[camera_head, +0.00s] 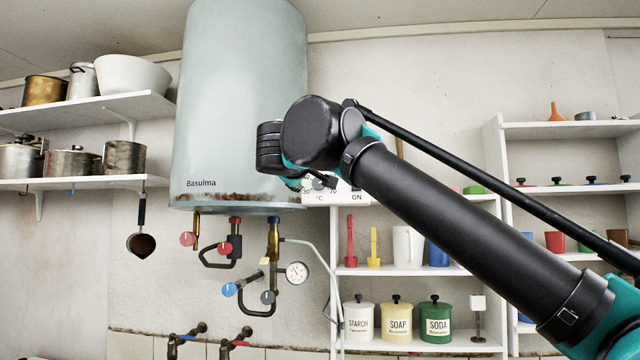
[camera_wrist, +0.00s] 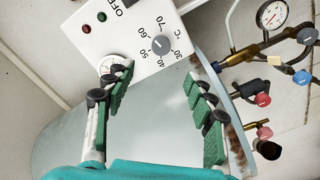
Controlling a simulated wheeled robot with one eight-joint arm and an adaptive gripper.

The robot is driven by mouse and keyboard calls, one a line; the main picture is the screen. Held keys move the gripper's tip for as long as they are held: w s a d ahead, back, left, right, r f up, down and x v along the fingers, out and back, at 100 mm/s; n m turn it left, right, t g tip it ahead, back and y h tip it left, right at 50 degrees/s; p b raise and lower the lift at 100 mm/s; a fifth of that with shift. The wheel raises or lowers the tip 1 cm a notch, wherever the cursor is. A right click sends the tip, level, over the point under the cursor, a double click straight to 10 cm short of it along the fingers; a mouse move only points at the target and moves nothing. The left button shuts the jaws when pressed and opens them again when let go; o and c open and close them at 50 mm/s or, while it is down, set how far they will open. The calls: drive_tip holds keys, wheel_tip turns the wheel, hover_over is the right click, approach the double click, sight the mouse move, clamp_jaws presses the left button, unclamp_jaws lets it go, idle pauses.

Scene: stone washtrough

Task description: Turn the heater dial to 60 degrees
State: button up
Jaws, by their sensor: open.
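The heater dial (camera_wrist: 160,45) is a small round grey knob on a white control panel (camera_wrist: 137,24), with a °C scale around it that includes 30, 60 and 70. The dial's exact setting is too small to read. My gripper (camera_wrist: 158,78) is open, its green-padded fingers spread with the dial visible just beyond and between the tips; no contact shows. In the head view the panel (camera_head: 352,197) shows at the lower right of the pale boiler (camera_head: 240,100), largely hidden by my wrist.
Pipes, red and blue valve knobs and a gauge (camera_head: 297,272) hang below the boiler. A gauge (camera_wrist: 272,14) also shows beside the panel in the wrist view. Shelves with canisters (camera_head: 397,318) stand to the right. Pot shelves (camera_head: 90,183) are at left.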

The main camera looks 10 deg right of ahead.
sight(319, 182)
drive_tip(key=x, duration=1.4)
drive_tip(key=shift+w, duration=0.15)
drive_tip(key=c, duration=1.2)
drive_tip(key=shift+o, duration=0.2)
